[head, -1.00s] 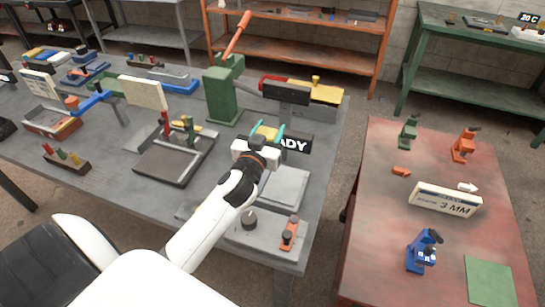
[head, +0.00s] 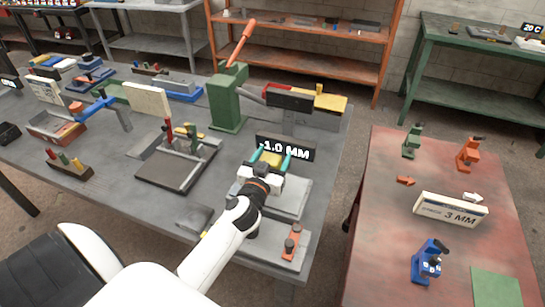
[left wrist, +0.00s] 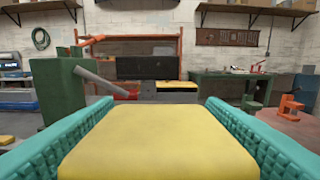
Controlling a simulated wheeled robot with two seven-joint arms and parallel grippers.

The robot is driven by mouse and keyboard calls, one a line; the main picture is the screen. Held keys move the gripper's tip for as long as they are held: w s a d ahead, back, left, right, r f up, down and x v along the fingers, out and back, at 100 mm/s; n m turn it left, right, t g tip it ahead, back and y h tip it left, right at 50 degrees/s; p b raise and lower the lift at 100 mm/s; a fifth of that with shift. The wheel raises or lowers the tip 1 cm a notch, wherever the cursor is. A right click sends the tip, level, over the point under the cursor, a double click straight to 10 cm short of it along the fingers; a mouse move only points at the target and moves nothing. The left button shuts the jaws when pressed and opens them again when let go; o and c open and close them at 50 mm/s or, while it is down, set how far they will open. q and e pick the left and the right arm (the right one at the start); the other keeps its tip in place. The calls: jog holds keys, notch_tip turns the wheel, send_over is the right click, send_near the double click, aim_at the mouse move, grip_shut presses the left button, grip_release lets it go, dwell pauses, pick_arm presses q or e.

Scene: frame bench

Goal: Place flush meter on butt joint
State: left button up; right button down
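The flush meter shows as a yellow-topped block (head: 272,158) between the teal fingers of my left gripper (head: 271,161). In the left wrist view the yellow top (left wrist: 160,142) fills the space between both fingers, with their ribbed pads along its sides. My left gripper is over the far part of a flat grey plate (head: 287,200) at the bench's right end. The butt joint is hidden under the gripper and block, and I cannot tell whether the block touches it. A black display (head: 285,148) just behind reads "-1.0 MM". My right gripper is not in view.
A green press (head: 228,100) with an orange lever stands behind left. A red and yellow fixture (head: 325,102) is behind right. An orange clamp (head: 292,242) stands at the near right bench corner. A red table (head: 385,215) with small tools is to the right, across a gap.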

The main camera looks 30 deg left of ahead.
pick_arm(q)
jog(key=shift+r, duration=0.15)
jog(key=shift+s, duration=0.25)
jog(key=b+v, duration=0.3)
jog(key=v, duration=0.8)
jog(key=shift+s+d, duration=0.2)
jog(key=shift+s, duration=0.05)
